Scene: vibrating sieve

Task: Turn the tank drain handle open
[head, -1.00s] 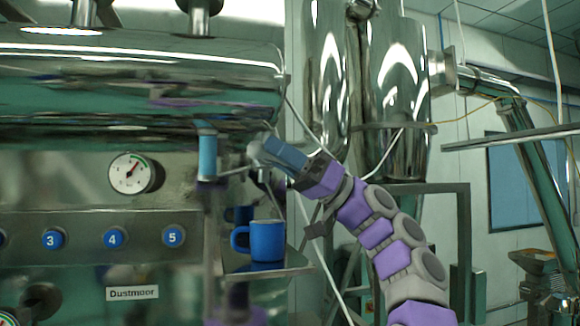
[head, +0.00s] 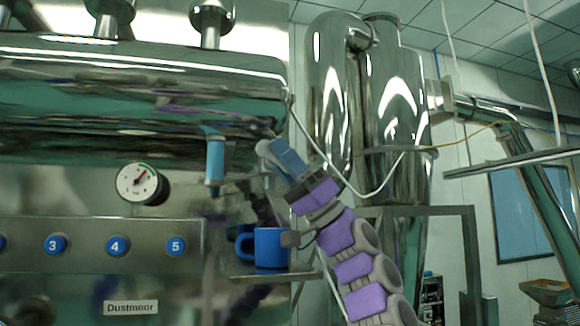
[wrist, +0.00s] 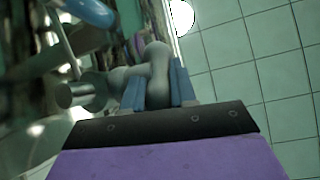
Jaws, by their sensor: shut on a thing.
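A grey rounded handle (wrist: 159,68) sits between the two blue fingers of my gripper (wrist: 158,90) in the wrist view. A short grey arm joins it to a round metal stub (wrist: 75,95) on the left. In the head view my gripper (head: 272,152) is at the right end of the big shiny tank (head: 150,85), just below its underside. The fingers are shut on the grey handle, which they largely hide there. A separate blue grip (head: 215,160) hangs upright under the tank, left of my gripper.
A blue mug (head: 264,247) stands on a small metal shelf (head: 270,276) just below my gripper. A gauge (head: 138,183) and numbered blue buttons (head: 115,246) are on the panel at left. Tall shiny cylinders (head: 395,110) stand behind my arm. Tiled floor (wrist: 245,65) shows at right in the wrist view.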

